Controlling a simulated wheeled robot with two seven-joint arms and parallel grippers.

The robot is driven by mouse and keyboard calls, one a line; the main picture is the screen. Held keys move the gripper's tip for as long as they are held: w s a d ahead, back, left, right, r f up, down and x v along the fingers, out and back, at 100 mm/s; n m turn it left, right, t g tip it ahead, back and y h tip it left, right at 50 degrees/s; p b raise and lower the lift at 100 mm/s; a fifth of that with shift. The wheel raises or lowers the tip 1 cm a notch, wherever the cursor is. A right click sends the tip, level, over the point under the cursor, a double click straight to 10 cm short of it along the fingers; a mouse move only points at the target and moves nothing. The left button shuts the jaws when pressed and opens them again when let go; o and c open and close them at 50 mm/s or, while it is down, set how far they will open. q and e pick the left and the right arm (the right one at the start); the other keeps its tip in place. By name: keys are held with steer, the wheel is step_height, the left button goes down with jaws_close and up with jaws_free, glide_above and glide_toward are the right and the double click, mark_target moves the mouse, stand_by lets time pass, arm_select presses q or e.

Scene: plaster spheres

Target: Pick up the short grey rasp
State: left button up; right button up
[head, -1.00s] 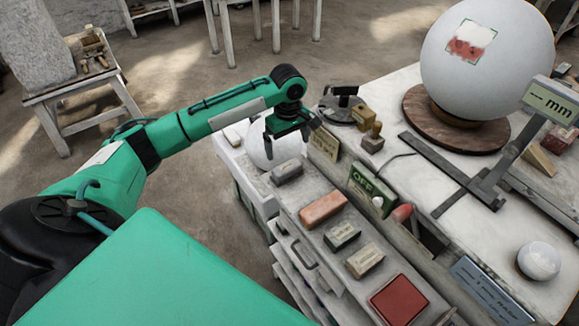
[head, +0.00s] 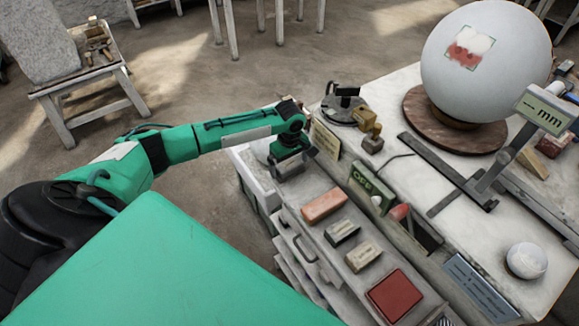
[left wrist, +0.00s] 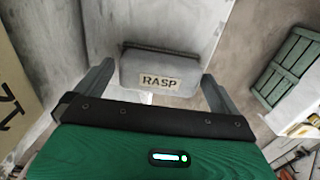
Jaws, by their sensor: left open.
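The short grey rasp (left wrist: 160,72) is a small grey block with a label reading RASP. In the left wrist view it lies between the two spread fingers of my left gripper (left wrist: 155,74), which is open. In the head view the left gripper (head: 289,160) is down over the rasp on the near shelf, and the gripper partly hides it. I cannot tell whether the fingers touch it. My right gripper is not in view.
An orange-red block (head: 323,205), two small labelled blocks (head: 342,233) and a red square pad (head: 394,298) lie along the same shelf. An upright card (head: 325,139) stands close beside the gripper. A large white sphere (head: 485,60) rests on the bench behind.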

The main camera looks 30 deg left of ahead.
mark_target(289, 163)
arm_select(q)
steer(key=c, duration=1.1)
steer(key=shift+c, duration=0.2)
steer(key=shift+r, duration=0.15)
steer(key=shift+r, duration=0.3)
step_height(289, 163, up, 19)
steer(key=b, duration=0.5)
steer(key=shift+r, duration=0.1)
